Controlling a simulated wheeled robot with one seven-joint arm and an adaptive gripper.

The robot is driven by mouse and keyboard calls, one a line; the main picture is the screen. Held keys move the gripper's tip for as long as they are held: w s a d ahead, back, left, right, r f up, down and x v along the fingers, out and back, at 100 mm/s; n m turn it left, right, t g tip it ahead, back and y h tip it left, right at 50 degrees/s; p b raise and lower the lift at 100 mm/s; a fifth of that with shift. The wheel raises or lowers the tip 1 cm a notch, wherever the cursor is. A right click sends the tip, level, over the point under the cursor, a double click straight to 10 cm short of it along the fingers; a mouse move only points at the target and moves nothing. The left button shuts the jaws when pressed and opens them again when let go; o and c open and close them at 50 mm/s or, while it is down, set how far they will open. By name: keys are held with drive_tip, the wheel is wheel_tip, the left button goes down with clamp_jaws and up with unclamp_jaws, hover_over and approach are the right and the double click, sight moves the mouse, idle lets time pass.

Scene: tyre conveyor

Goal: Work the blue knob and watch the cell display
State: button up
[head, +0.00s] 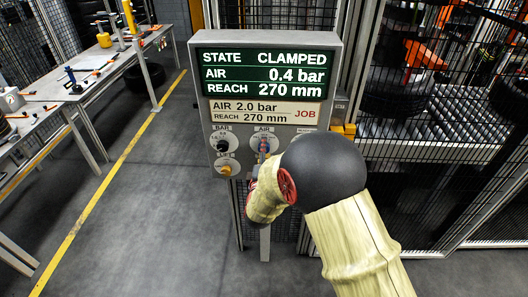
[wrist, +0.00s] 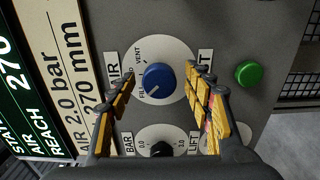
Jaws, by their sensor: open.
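The blue knob (wrist: 158,77) sits on a round white AIR dial, with VENT and FILL marks. Its white pointer line appears to face the FILL side. My gripper (wrist: 161,74) is open, with yellow-padded fingers on either side of the knob; contact cannot be told. In the head view the blue knob (head: 264,147) is partly covered by my gripper. The cell display (head: 263,73) reads STATE CLAMPED, AIR 0.4 bar, REACH 270 mm. The job card (head: 264,112) below it reads AIR 2.0 bar, REACH 270 mm.
A black BAR knob (head: 222,145) and a yellow knob (head: 226,170) are left of the blue one. A green button (wrist: 249,73) shows in the wrist view. Mesh fencing and a roller conveyor (head: 430,130) stand right; a workbench (head: 80,85) stands left. Floor between is clear.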

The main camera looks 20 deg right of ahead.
drive_tip(key=v, duration=1.2)
idle(0.5)
